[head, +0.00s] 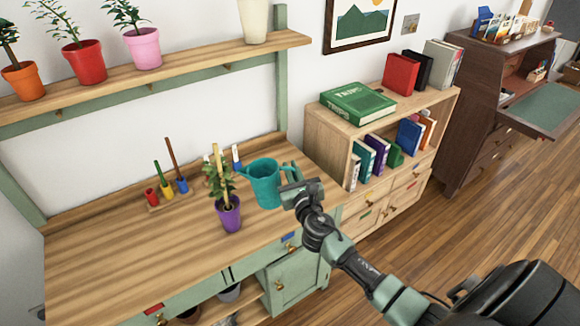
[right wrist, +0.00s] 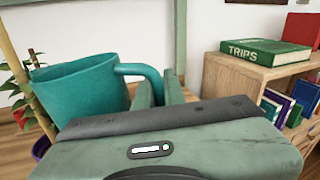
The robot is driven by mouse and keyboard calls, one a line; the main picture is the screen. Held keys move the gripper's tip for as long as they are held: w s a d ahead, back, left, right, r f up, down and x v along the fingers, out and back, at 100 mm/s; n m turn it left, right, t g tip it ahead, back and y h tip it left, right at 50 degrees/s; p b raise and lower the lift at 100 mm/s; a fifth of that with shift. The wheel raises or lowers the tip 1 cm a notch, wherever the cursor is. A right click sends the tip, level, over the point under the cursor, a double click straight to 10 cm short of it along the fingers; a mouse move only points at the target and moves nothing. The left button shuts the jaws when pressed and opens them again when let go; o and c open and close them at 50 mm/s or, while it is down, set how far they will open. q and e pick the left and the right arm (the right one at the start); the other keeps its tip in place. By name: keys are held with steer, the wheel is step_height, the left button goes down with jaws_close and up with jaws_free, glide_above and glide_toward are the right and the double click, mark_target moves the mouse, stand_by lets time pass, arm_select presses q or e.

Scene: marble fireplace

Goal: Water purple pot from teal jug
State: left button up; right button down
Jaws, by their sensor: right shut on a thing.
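The teal jug (head: 266,184) stands over the wooden bench, upright or nearly so, just right of the purple pot; I cannot tell whether its base touches the bench. My right gripper (head: 290,177) is shut on the jug's handle, on the jug's right side. In the right wrist view the jug (right wrist: 85,92) and its handle between the fingers (right wrist: 160,92) show close up. The purple pot (head: 229,217) stands on the bench with a leafy plant and a pale stake; in the right wrist view only a sliver of it shows behind the jug. My left gripper is not in view.
A rack with small colored pots and tools (head: 166,192) stands at the back left of the bench (head: 110,245). A shelf (head: 170,72) above holds several potted plants. A bookcase (head: 328,140) with books stands right of the bench. The bench's front left is clear.

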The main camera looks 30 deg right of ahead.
steer(key=a+n+p, duration=0.1)
steer(key=n, duration=0.1)
steer(key=w+a+f+n+g+p, duration=0.1)
steer(key=n, duration=0.1)
steer(key=w+a+f+n, duration=0.1)
steer(key=a+n, duration=0.1)
steer(key=shift+f+p, duration=0.1)
steer(key=shift+p, duration=0.3)
steer(key=shift+w+a+r+n+g+p, duration=0.25)
steer(key=shift+r+n+p, duration=0.2)
steer(key=shift+p, duration=0.8)
steer(key=shift+s+d+f+b, duration=0.1)
steer(key=shift+f+b, duration=0.2)
steer(key=shift+b, duration=0.1)
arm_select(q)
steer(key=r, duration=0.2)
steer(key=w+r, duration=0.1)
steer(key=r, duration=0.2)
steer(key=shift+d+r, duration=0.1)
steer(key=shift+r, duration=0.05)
